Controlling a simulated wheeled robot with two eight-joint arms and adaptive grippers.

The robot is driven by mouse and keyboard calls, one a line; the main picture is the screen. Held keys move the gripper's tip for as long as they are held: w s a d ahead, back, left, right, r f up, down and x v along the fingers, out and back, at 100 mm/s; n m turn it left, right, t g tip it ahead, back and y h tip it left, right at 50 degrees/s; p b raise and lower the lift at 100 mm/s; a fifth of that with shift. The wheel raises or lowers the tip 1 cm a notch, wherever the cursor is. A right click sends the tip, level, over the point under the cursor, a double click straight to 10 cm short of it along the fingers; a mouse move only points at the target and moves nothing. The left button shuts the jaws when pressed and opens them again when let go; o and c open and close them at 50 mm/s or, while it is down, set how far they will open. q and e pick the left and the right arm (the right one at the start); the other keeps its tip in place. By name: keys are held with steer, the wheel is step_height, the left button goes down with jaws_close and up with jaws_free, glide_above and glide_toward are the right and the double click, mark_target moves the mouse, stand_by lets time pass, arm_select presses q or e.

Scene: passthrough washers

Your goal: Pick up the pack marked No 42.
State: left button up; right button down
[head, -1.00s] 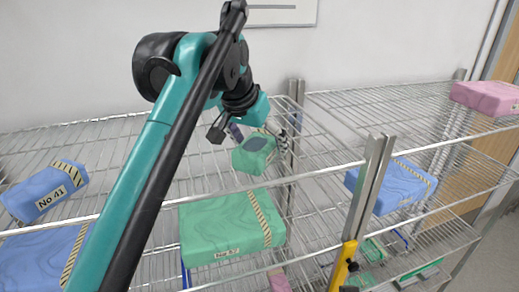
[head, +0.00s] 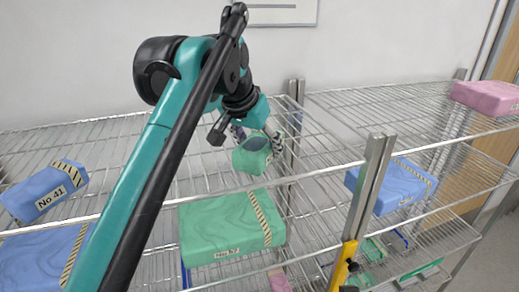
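A small green pack (head: 252,158) with a dark patch on its top lies on the upper wire shelf near the middle post. No label is readable on it. My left gripper (head: 257,137) reaches down over it from behind, with a finger at each side of the pack. The fingers look closed against its sides, and the pack still seems to be at shelf height. I read no No 42 label anywhere in view. My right gripper is not in view.
A larger green pack (head: 232,228), its label perhaps No 57, sits in front, lower down. Blue packs lie at left, one marked No 41 (head: 45,192). Another blue pack (head: 392,186) and a pink pack (head: 487,96) are at right. A metal post (head: 370,190) stands between the shelf bays.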

arm_select(q)
steer(key=shift+c, duration=1.1)
steer(key=shift+r, duration=0.1)
